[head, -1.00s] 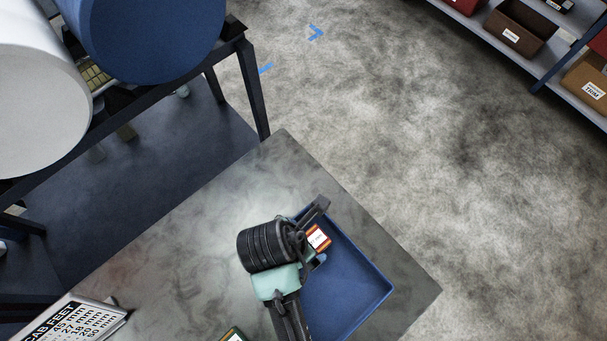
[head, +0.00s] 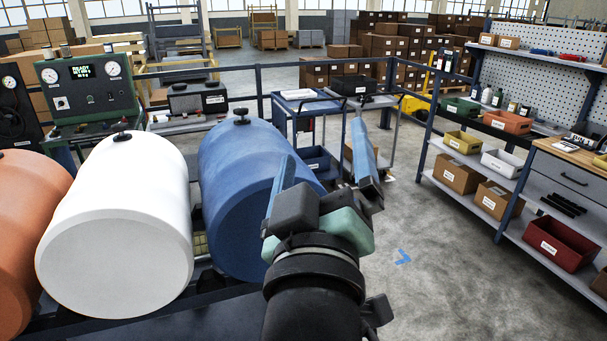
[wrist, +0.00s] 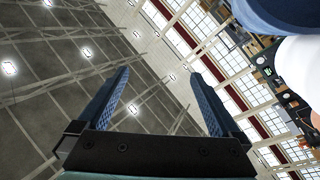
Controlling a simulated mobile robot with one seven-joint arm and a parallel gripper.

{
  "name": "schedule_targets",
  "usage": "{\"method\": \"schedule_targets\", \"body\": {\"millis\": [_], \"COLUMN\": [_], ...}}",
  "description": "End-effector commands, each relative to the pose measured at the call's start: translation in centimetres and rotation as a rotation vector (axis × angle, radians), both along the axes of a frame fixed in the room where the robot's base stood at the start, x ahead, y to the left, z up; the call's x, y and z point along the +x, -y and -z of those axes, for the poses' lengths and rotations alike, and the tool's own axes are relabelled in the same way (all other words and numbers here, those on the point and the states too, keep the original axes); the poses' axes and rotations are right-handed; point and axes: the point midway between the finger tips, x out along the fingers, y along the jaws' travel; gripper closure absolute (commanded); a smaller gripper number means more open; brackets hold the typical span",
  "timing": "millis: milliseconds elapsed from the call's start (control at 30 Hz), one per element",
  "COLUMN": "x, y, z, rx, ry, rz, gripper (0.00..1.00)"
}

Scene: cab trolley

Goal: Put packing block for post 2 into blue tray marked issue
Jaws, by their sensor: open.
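My gripper (head: 325,160) is raised in the middle of the head view, its two blue fingers apart and nothing between them. In the wrist view my gripper (wrist: 162,105) is also open and empty, pointing up at the ceiling.
An orange drum (head: 25,235), a white drum (head: 115,220) and a blue drum (head: 245,180) lie side by side on a dark stand at left. A trolley (head: 300,130) stands behind. Shelves with bins (head: 555,240) stand at right. Floor (head: 425,230) between is clear.

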Motion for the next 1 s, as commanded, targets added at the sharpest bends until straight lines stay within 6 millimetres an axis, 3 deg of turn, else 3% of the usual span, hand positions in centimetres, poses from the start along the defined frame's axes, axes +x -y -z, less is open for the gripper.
{"method": "schedule_targets", "body": {"millis": [33,100,200,300,400,667,900,1000], "x": [-1.4,-3.7,-6.9,-9.1,-10.1,-10.1,-10.0,-10.0], "y": [-0.5,-1.1,-1.6,-1.9,-2.0,-1.9,-2.0,-2.0], "z": [-4.6,-9.7,-14.6,-17.3,-18.3,-18.3,-15.5,-15.7], "rx": [0.104,0.242,0.386,0.471,0.505,0.511,0.511,0.511], "ry": [0.141,0.307,0.478,0.575,0.613,0.615,0.612,0.611], "rz": [-0.050,-0.135,-0.251,-0.334,-0.370,-0.373,-0.374,-0.375], "gripper": [0.00,0.00,0.00,0.00,0.00,0.00,0.00,0.00]}}
